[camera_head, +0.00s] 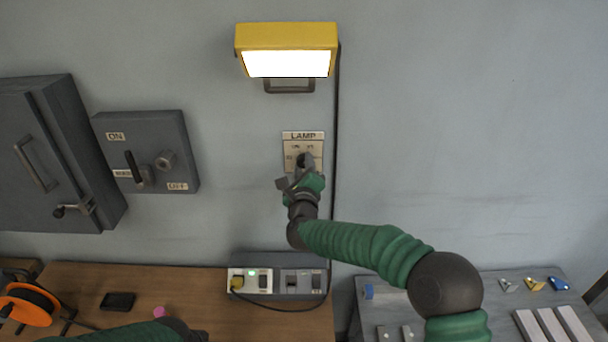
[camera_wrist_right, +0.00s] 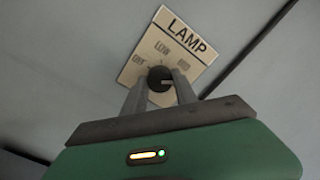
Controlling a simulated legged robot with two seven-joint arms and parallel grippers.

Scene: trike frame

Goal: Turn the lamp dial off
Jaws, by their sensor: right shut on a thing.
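The lamp dial is a round black knob (camera_wrist_right: 159,78) on a beige wall plate marked LAMP (camera_wrist_right: 180,28). In the wrist view, words read as OFF, LOW and MID stand around the knob. In the head view the plate (camera_head: 303,136) is on the wall below the lit yellow lamp (camera_head: 287,36), whose panel glows bright white. My right gripper (camera_wrist_right: 156,88) is shut on the knob, one finger on each side. It also shows in the head view (camera_head: 299,174), covering the lower part of the plate.
A grey ON/OFF switch box (camera_head: 182,130) and a dark cabinet (camera_head: 20,150) are on the wall at left. A power strip (camera_head: 300,282) with a yellow plug sits on the wooden table (camera_head: 200,290) below. A black cable (camera_head: 336,130) runs down the wall right of the plate.

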